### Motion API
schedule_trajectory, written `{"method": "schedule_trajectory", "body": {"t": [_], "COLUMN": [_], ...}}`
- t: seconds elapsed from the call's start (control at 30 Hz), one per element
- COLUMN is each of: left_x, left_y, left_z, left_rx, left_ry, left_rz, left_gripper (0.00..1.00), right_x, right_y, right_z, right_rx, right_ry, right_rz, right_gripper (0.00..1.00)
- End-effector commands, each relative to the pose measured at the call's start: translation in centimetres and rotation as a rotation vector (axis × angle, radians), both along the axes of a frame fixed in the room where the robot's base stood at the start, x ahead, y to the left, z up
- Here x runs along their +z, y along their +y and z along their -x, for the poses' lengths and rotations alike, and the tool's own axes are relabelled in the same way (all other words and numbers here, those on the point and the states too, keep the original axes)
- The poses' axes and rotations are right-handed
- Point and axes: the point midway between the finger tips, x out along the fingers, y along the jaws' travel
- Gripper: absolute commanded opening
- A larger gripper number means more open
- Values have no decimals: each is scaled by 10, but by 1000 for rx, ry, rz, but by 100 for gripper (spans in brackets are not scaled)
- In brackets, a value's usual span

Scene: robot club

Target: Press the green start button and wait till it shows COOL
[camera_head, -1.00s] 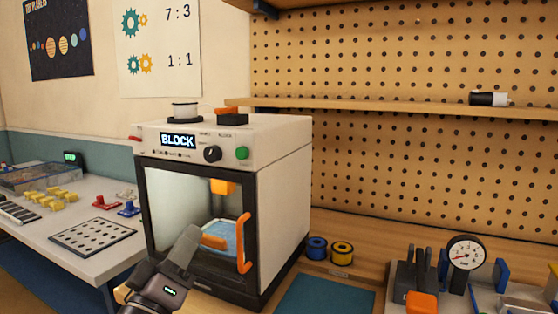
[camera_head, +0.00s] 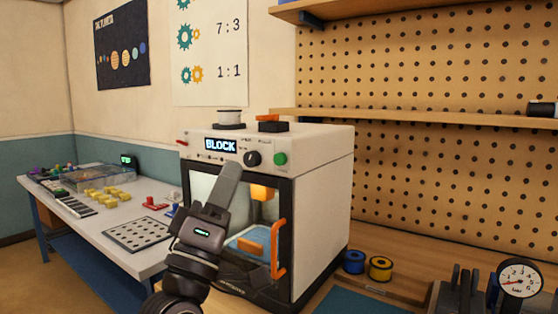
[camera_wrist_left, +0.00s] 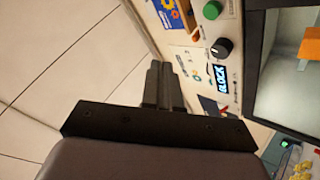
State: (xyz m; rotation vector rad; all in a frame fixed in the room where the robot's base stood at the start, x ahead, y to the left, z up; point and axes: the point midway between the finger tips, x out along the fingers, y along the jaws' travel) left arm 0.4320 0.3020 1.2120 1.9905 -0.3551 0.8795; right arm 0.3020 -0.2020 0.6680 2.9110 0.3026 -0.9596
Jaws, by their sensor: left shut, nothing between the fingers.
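The green start button (camera_head: 280,159) is at the right end of the printer's front panel, beside a black knob (camera_head: 252,158). The display (camera_head: 220,145) on the white printer (camera_head: 322,180) reads BLOCK. My left gripper (camera_head: 231,170) is shut and empty, raised in front of the printer, its tip just below the display and left of the button, not at it. In the left wrist view the green button (camera_wrist_left: 212,10) is at the top, the knob (camera_wrist_left: 221,48) below it, and the shut fingers (camera_wrist_left: 162,85) point toward the panel. My right gripper is out of view.
The printer door has an orange handle (camera_head: 279,249); an orange block (camera_head: 250,247) and a blue bed show inside. Blue (camera_head: 354,262) and yellow (camera_head: 380,268) spools stand to the right. A gauge (camera_head: 520,280) is at the right edge. A side table (camera_head: 90,215) stands left.

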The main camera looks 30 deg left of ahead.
Motion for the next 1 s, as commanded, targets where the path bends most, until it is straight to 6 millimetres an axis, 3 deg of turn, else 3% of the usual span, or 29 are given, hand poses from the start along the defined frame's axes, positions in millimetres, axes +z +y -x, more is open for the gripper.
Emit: {"method": "schedule_trajectory", "body": {"t": [0.5, 0.7, 1.0], "left_x": [0, 0, 0], "left_y": [-6, -7, -7], "left_z": [-67, -80, -82], "left_rx": [0, 0, 0], "left_ry": [0, 0, 0], "left_rz": [-3, -2, -2], "left_gripper": [0, 0, 0], "right_x": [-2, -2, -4], "right_y": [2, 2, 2], "right_z": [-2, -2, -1], "right_rx": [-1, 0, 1], "right_ry": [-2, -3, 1], "right_rz": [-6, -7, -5], "right_gripper": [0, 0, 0]}}
